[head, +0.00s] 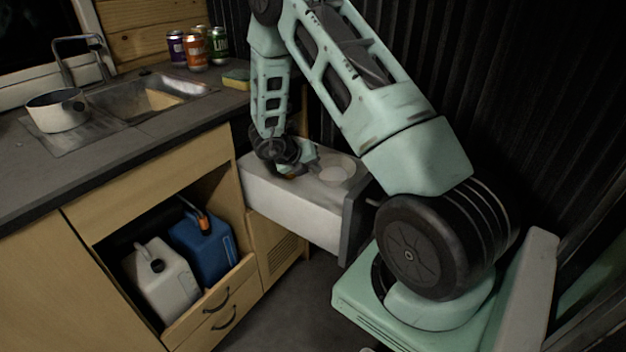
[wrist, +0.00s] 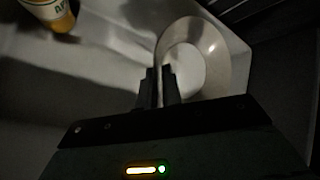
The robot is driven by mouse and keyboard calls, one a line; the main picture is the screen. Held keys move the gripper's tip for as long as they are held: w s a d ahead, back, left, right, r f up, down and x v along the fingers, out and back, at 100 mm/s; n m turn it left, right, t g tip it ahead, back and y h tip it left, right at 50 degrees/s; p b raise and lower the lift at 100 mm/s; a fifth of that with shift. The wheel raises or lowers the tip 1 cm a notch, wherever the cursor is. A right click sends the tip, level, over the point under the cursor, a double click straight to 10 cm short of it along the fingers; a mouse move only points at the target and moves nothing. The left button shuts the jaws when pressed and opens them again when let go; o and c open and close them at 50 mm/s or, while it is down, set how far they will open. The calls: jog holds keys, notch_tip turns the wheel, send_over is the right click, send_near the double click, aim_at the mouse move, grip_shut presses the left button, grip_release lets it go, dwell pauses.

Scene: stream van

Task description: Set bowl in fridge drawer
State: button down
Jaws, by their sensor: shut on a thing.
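The bowl (wrist: 222,52) is pale and round, and it shows at the upper middle of the wrist view. In the head view the bowl (head: 336,174) is at the right end of the open fridge drawer (head: 290,208), inside its walls. My gripper (wrist: 160,78) is shut on the bowl's near left rim; it also shows in the head view (head: 294,172), low over the drawer. I cannot tell whether the bowl's underside touches the drawer floor. The drawer is white with a dark front panel and is pulled out.
A white-and-yellow container (wrist: 55,14) stands in the drawer, left of the bowl. The counter holds a pot (head: 58,110), a sink (head: 150,98), cans (head: 194,50) and a sponge (head: 236,78). Jugs (head: 205,238) sit in the lower cabinet. A dark ribbed wall is behind the drawer.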

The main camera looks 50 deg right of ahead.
notch_tip(320, 180, down, 3)
jog(key=shift+f, duration=0.2)
jog(key=shift+f, duration=0.1)
jog(key=shift+f+b, duration=0.35)
jog(key=shift+b, duration=0.25)
jog(key=shift+f, duration=0.2)
jog(key=c, duration=1.6)
grip_release()
jog(key=shift+o, duration=0.2)
jog(key=shift+r, duration=0.15)
